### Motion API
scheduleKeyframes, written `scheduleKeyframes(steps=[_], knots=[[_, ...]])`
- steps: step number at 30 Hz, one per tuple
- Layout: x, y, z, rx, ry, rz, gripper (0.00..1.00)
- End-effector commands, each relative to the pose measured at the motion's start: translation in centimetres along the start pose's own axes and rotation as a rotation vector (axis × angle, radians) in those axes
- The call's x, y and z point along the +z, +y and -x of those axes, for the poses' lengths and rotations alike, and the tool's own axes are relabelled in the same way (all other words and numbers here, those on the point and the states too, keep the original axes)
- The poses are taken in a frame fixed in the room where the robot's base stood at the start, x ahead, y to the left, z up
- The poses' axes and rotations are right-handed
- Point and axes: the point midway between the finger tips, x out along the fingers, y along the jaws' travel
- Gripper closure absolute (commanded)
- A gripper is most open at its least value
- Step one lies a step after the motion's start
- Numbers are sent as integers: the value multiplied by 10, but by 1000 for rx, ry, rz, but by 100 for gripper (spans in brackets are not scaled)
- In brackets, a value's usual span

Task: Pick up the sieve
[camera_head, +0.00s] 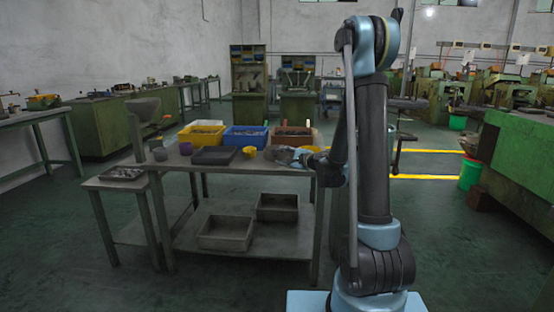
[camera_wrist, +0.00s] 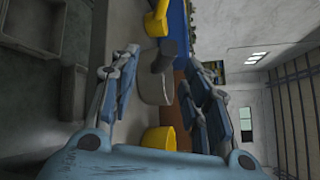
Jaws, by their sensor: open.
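The sieve appears to be the grey round vessel (camera_head: 280,155) at the right end of the work table, partly hidden by my gripper. In the wrist view, which is turned on its side, the grey vessel (camera_wrist: 153,89) shows between my fingers, with a darker grey part beside it. My gripper (camera_head: 299,155) is low over the table's right end. In the wrist view my gripper (camera_wrist: 158,70) is open, with one finger on each side of the vessel. I cannot tell whether the fingers touch it.
A yellow cup (camera_head: 249,152) stands left of the vessel; another yellow cup (camera_wrist: 160,138) shows in the wrist view. Blue (camera_head: 245,137), yellow (camera_head: 201,136) and brown (camera_head: 292,137) bins stand behind. A black tray (camera_head: 214,156) lies left. Grey crates (camera_head: 226,234) sit on the lower shelf.

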Motion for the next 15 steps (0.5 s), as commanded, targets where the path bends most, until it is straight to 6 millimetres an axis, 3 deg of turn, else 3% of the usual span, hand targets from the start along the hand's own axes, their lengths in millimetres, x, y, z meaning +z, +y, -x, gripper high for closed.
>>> scheduleKeyframes(steps=[4,15], knots=[[1,0,-21,0,-1,0,57],[1,-3,-42,1,-1,1,57]])
